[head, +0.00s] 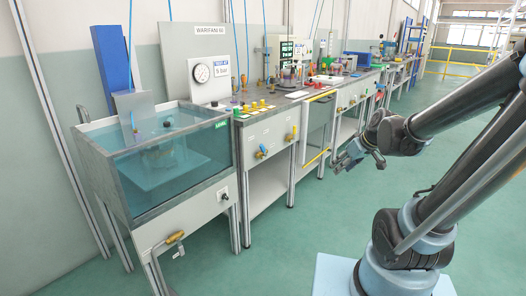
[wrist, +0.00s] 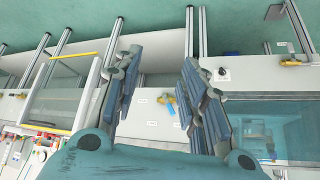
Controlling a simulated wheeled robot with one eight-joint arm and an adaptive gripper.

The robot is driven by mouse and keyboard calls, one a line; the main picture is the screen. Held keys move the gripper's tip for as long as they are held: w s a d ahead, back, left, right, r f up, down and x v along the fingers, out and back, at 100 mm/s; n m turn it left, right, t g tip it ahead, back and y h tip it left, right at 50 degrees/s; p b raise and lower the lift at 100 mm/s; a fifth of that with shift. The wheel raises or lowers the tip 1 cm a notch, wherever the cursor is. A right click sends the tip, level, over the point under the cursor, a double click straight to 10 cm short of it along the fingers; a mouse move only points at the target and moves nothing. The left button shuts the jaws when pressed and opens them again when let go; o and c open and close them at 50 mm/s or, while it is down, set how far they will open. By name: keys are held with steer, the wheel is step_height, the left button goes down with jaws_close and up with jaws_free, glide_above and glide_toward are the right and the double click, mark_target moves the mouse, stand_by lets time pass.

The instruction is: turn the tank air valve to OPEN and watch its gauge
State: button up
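A glass-walled water tank (head: 165,160) stands at the left; its front panel carries a brass valve (head: 175,238) with a small tag, and a black knob (head: 224,197). A round white gauge (head: 201,73) is on the board behind; its needle is too small to read. On the bench beside it are a blue-handled valve (head: 262,152) and a yellow-handled valve (head: 291,135). Which one is the tank air valve I cannot tell. My gripper (head: 357,163) is open and empty, apart from the benches. In the wrist view the blue-handled valve (wrist: 181,107) shows between its fingers (wrist: 161,60).
A sign beside the gauge (head: 221,70) reads "5 bar". Several yellow fittings (head: 255,107) stand on the bench top. A yellow-edged clear guard (head: 318,127) is farther along. The green floor (head: 285,235) in front of the benches is clear.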

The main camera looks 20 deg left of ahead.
steer(key=w+a+n+t+y, duration=0.2)
steer(key=w+a+n+y, duration=0.25)
steer(key=w+a, duration=0.8)
steer(key=n+t+y, duration=0.1)
steer(key=n+y, duration=0.2)
steer(key=n, duration=0.2)
glide_toward(263, 148)
steer(key=shift+h, duration=0.25)
steer(key=x, duration=1.1)
steer(key=shift+w+r, duration=0.1)
jaws_close()
